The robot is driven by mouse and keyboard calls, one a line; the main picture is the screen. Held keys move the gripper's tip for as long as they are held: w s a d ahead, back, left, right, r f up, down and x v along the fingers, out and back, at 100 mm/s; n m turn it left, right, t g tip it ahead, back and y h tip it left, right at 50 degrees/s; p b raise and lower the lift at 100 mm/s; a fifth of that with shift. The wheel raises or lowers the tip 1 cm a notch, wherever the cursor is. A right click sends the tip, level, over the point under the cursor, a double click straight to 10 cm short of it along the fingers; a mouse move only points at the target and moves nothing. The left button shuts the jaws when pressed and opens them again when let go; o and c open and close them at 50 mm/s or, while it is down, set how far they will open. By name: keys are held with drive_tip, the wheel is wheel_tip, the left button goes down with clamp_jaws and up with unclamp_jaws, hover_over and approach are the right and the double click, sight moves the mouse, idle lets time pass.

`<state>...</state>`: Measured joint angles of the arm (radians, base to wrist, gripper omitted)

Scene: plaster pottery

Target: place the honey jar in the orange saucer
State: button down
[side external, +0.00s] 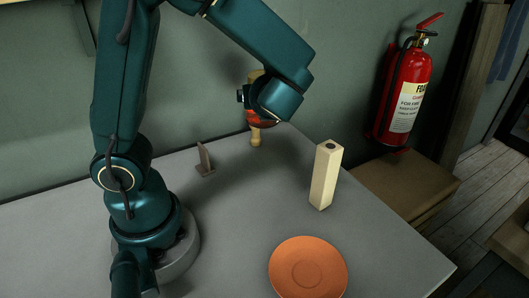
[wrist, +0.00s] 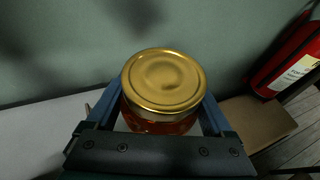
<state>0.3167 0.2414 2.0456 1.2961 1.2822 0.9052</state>
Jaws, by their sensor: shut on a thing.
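The honey jar (wrist: 163,82) has a round gold lid and an amber-red body. My gripper (wrist: 163,104) is shut on it, with one blue finger on each side of the jar in the wrist view. In the side view my wrist hides most of the jar, and a reddish part (side external: 260,122) shows below. It is held above the back of the grey table. The orange saucer (side external: 308,268) lies flat and empty at the table's front, well to the front right of the gripper.
A tall cream block (side external: 326,176) with a dark hole on top stands between gripper and saucer. A pale turned wooden piece (side external: 255,137) stands below the gripper. A small brown wedge (side external: 205,160) is to its left. A red fire extinguisher (side external: 405,92) stands at right, beyond the table.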

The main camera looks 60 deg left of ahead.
drive_tip(key=s+d+f+n+g+h, duration=0.2)
drive_tip(key=s+f+n+g, duration=0.1)
drive_tip(key=s+n+g, duration=0.4)
drive_tip(key=s+d+f+n+g+h, duration=0.2)
drive_tip(key=s+f+n+g, duration=0.2)
drive_tip(key=n+g, duration=0.45)
drive_tip(key=d+r+n+h, duration=0.3)
drive_tip(key=d+n+h, duration=0.95)
drive_tip(key=h, duration=0.35)
drive_tip(key=w+d+r+n+t+h, duration=0.3)
drive_tip(key=w+r+n+t+h, duration=0.25)
drive_tip(key=w+r+n, duration=0.2)
hover_over(311, 289)
wheel_tip(311, 289, down, 13)
drive_tip(key=shift+a+r, duration=0.1)
drive_tip(key=shift+r, duration=0.05)
drive_tip(key=shift+y, duration=0.25)
drive_tip(key=shift+f, duration=2.1)
